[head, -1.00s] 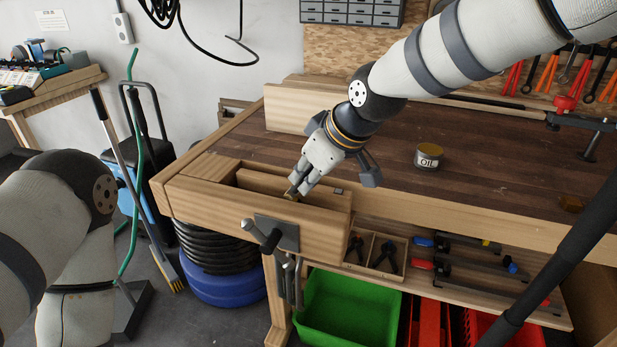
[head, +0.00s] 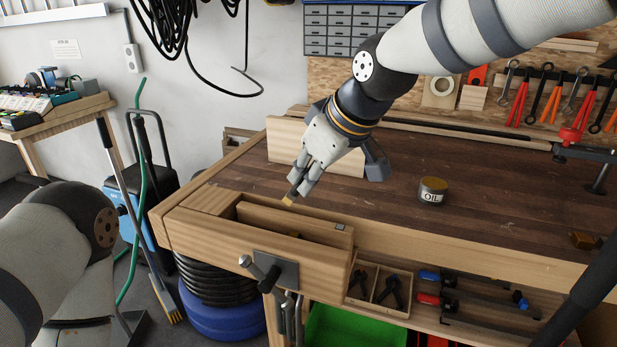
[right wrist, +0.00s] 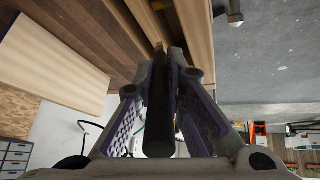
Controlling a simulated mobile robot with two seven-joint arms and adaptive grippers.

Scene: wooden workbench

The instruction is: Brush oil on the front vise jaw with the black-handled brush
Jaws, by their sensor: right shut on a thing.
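My right gripper (head: 302,177) is shut on the black-handled brush (head: 292,193), above the vise. The brush's tan bristles point down and to the left, apart from the wood below. In the right wrist view the dark handle (right wrist: 160,115) lies between the two fingers. The front vise jaw (head: 215,243) is a thick wooden block at the bench's front left corner, with a gap behind it. A small yellow-brown spot shows in the gap; I cannot tell whether it is oil. The oil tin (head: 432,191) stands upright on the bench.
The vise handle (head: 262,269) juts out in front of the jaw. A pale board (head: 285,142) stands on the bench behind the vise. A small brown block (head: 583,240) lies at the right. The bench top between tin and block is clear.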

